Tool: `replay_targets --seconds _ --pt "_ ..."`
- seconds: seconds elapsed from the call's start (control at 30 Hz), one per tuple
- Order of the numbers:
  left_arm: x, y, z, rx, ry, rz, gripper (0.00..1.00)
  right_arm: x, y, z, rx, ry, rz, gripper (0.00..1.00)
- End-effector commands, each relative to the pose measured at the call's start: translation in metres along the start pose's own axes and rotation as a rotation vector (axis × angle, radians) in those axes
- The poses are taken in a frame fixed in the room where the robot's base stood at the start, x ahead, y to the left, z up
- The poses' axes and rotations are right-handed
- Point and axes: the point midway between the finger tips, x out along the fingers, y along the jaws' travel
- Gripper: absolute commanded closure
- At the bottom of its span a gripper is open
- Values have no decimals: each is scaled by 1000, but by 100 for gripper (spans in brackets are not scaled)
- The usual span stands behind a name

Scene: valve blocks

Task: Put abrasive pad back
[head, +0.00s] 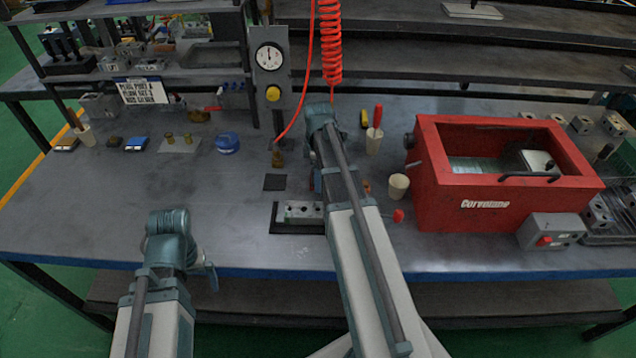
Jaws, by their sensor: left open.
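I cannot pick out the abrasive pad for certain. A flat dark square (275,182) lies on the bench near the middle; I cannot tell whether it is a pad or a mat. Small blue-and-tan (136,143) and brown (114,142) blocks lie at the back left. My left gripper (207,272) is low over the front left of the bench, open and apart from these things, with nothing seen in it. My right arm reaches across the middle to the back; its gripper is hidden by the arm.
A metal valve block (302,211) sits on a dark plate beside my right arm. A red wash tank (508,180) and a cream cup (398,186) stand at right. A gauge panel (271,75) and red coiled hose (330,45) are behind. The left front bench is clear.

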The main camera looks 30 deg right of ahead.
Motion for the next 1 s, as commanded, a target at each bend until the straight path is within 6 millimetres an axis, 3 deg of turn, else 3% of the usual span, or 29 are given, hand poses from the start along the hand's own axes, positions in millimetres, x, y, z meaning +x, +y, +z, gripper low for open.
replay_targets --seconds 0.07,0.5,0.53,1.0 --pt "15 1 -1 0 0 0 0 15 0 0 0 0 0 52" --pt "18 2 -1 0 0 0 0 18 0 0 0 0 0 52" --pt "16 2 -1 0 0 0 0 16 0 0 0 0 0 2" --pt "8 1 0 0 0 0 0 8 0 0 0 0 0 0"
